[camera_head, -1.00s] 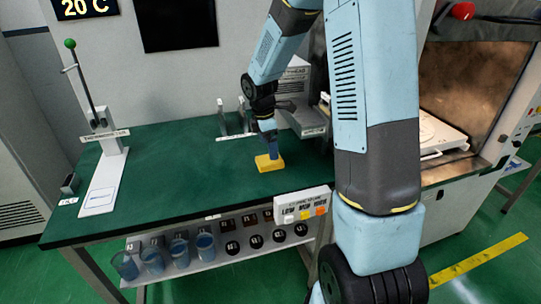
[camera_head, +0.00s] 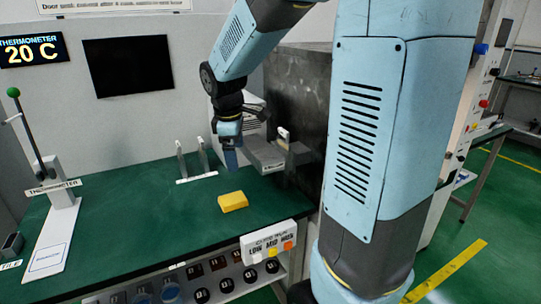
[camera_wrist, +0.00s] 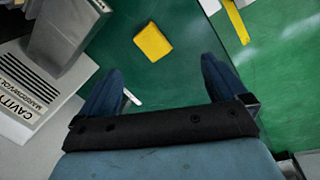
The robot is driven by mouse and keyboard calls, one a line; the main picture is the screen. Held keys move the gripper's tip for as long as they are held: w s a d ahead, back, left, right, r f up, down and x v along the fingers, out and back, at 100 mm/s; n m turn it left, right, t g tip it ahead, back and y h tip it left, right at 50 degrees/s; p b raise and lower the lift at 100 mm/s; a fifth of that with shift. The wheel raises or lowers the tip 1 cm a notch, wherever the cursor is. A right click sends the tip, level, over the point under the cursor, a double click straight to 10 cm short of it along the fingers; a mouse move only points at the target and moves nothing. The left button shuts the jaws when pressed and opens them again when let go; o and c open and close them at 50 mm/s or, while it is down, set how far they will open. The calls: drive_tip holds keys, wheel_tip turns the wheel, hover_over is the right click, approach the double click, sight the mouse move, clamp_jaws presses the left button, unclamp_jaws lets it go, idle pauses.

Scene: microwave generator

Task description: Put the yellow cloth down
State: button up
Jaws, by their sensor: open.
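The yellow cloth (camera_head: 233,201) is a small folded block lying on the green table top (camera_head: 130,225). It also shows in the wrist view (camera_wrist: 153,42), beyond my fingertips and apart from them. My gripper (camera_head: 231,160) is above the table, behind the cloth and higher than it. In the wrist view its two blue fingers (camera_wrist: 158,80) are spread with nothing between them.
A grey device (camera_head: 262,150) stands just right of my gripper. A rack with two upright posts (camera_head: 195,165) is to its left. A thermometer stand (camera_head: 55,200) is at the far left. A button box (camera_head: 270,242) is at the front edge. The table's middle left is clear.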

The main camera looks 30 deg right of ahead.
drive_tip(key=s+r+m+t, duration=0.1)
drive_tip(key=s+r+m, duration=0.1)
drive_tip(key=s+m, duration=0.2)
drive_tip(key=s+r+m+t+y, duration=0.1)
drive_tip(key=s+r+m, duration=0.2)
drive_tip(key=s, duration=0.6)
drive_tip(key=s+d+r+m+t, duration=0.1)
drive_tip(key=s+r+m+t, duration=0.1)
drive_tip(key=s+m, duration=0.3)
drive_tip(key=shift+s+r, duration=0.4)
drive_tip(key=shift+s, duration=0.65)
